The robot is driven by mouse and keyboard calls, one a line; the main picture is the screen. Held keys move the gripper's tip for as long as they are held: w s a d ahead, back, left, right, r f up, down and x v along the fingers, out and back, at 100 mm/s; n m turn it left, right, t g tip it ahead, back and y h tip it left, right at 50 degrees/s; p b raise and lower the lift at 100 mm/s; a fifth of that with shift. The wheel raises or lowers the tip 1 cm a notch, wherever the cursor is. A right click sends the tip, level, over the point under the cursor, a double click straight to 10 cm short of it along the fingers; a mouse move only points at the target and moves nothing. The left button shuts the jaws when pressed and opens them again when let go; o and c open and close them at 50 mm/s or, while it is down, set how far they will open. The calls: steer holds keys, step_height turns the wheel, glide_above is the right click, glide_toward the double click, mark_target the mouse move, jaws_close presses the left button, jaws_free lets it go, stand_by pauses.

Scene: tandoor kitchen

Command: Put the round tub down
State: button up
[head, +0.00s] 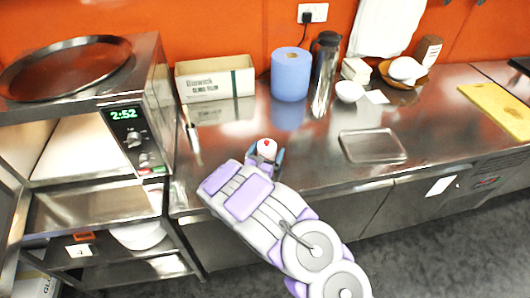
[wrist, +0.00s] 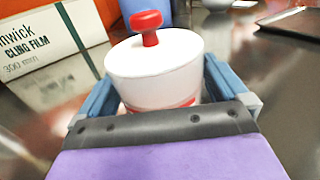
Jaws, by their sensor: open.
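The round tub (wrist: 153,68) is white with a red knob on its lid and a red band low on its side. It also shows in the head view (head: 267,147), upright at the front part of the steel counter (head: 310,172), just beyond the end of my arm. My gripper (wrist: 160,92) is open around the tub, with one blue-grey finger on its left and one on its right. In the head view my gripper (head: 265,155) partly hides the tub's lower part. The tub's base is hidden, so I cannot tell whether it touches the counter.
A cling film box (head: 215,80), a blue paper roll (head: 291,74) and a flask (head: 325,72) stand behind. A shallow steel tray (head: 372,147) lies to the right. A microwave (head: 140,120) stands at the left. The counter between tub and tray is clear.

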steer(key=shift+d, duration=0.3)
steer(key=shift+s, duration=0.2)
steer(key=v, duration=0.3)
steer(key=p+v, duration=0.1)
steer(key=v, duration=0.3)
steer(key=p+v, duration=0.1)
steer(key=v, duration=0.2)
steer(key=shift+s+a+r, duration=0.15)
steer(key=shift+s+a, duration=0.1)
steer(key=shift+a, duration=0.2)
steer(key=shift+s+d+p, duration=0.1)
steer(key=shift+s+p, duration=0.2)
steer(key=shift+s, duration=0.25)
